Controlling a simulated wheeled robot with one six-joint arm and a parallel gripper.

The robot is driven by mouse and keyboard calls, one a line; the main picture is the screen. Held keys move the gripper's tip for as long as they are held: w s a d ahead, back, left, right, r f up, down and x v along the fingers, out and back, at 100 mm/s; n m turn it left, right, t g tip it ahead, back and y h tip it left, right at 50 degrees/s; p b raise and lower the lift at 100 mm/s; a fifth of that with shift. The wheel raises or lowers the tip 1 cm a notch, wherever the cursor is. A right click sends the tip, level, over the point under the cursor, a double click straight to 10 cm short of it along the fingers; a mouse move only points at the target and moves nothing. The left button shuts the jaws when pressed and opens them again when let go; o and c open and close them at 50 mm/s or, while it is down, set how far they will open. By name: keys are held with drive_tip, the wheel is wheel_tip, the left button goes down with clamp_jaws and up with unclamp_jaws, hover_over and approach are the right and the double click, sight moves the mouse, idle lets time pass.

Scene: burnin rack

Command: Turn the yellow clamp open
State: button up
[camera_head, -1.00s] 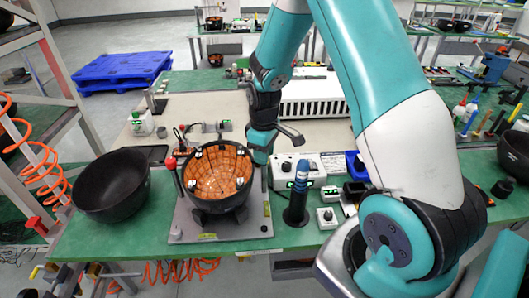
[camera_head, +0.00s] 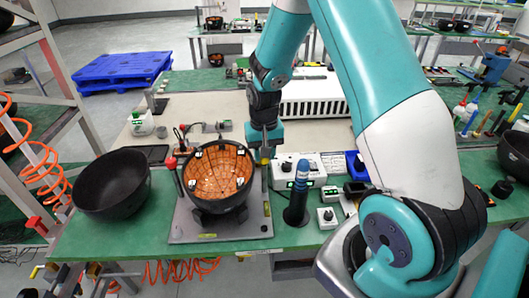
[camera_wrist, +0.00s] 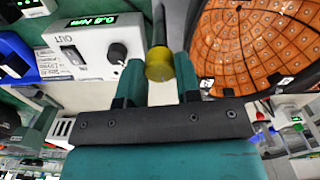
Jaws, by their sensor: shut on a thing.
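The yellow clamp shows in the wrist view as a yellow round end (camera_wrist: 160,66) on a grey bar. It sits between the two teal fingers of my gripper (camera_wrist: 160,85), which are shut on it. In the head view a small yellow patch of the clamp (camera_head: 264,161) shows just below my gripper (camera_head: 266,153), at the right side of the black bowl fixture. The bowl (camera_head: 218,178) has an orange tiled inside and stands on a grey plate (camera_head: 190,232). The clamp's pivot is hidden.
A dark blue handled tool (camera_head: 297,190) stands upright right of the plate. A white controller box (camera_head: 310,162) is close behind it. A loose black bowl (camera_head: 112,183) lies at the left. A red-knobbed lever (camera_head: 171,164) stands at the fixture's left.

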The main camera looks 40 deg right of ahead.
drive_tip(key=shift+m, duration=1.7)
drive_tip(key=o, duration=0.9)
drive_tip(key=shift+o, duration=0.2)
wheel_tip(320, 180, up, 18)
drive_tip(key=b, duration=0.2)
drive_tip(key=shift+f, duration=0.25)
